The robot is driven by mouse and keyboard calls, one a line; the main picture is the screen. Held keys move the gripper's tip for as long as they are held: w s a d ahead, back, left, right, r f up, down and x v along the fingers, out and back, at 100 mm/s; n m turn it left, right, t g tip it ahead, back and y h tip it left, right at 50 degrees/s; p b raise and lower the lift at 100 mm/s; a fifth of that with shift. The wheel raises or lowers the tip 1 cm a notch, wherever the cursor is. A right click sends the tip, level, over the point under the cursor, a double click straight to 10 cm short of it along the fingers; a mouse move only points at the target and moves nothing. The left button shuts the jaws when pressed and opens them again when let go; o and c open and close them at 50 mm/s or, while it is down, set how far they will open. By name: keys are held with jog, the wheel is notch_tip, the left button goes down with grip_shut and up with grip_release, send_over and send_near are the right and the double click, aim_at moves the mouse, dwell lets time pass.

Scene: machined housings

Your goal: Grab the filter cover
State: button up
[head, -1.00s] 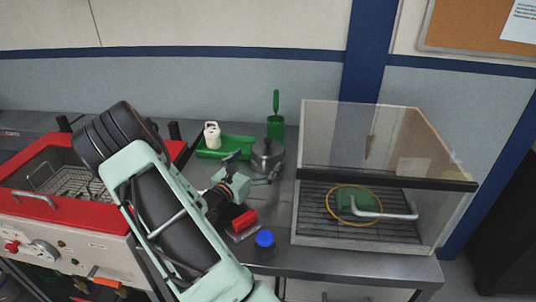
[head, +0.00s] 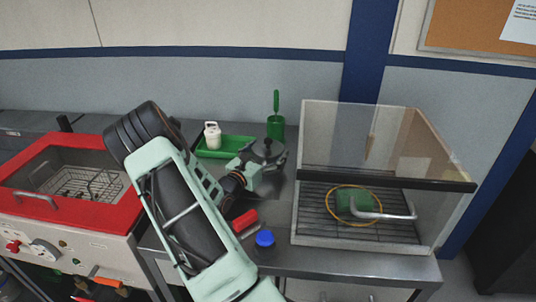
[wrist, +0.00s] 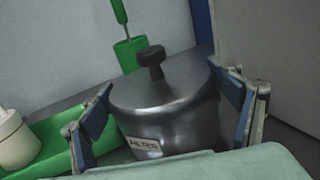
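The filter cover (wrist: 165,85) appears to be the round grey metal lid with a black knob (wrist: 151,60), on a metal canister (wrist: 175,128) in the wrist view. The canister's label begins "FILTE". In the head view the canister and lid (head: 268,146) are partly hidden behind my gripper. My gripper (wrist: 162,82) is open, with one blue-padded finger at the left of the canister and one at the right. It also shows in the head view (head: 264,158). I cannot tell whether the fingers touch the metal.
A green tray (head: 222,153) with a white bottle (head: 212,135) stands at the left. A green cup with a brush (head: 275,127) is behind. A clear-fronted box (head: 385,175) is at the right. A red cylinder (head: 245,220) and blue-capped jar (head: 265,241) are near the front edge.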

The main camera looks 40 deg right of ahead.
jog(key=c, duration=0.5)
jog(key=shift+r, duration=0.2)
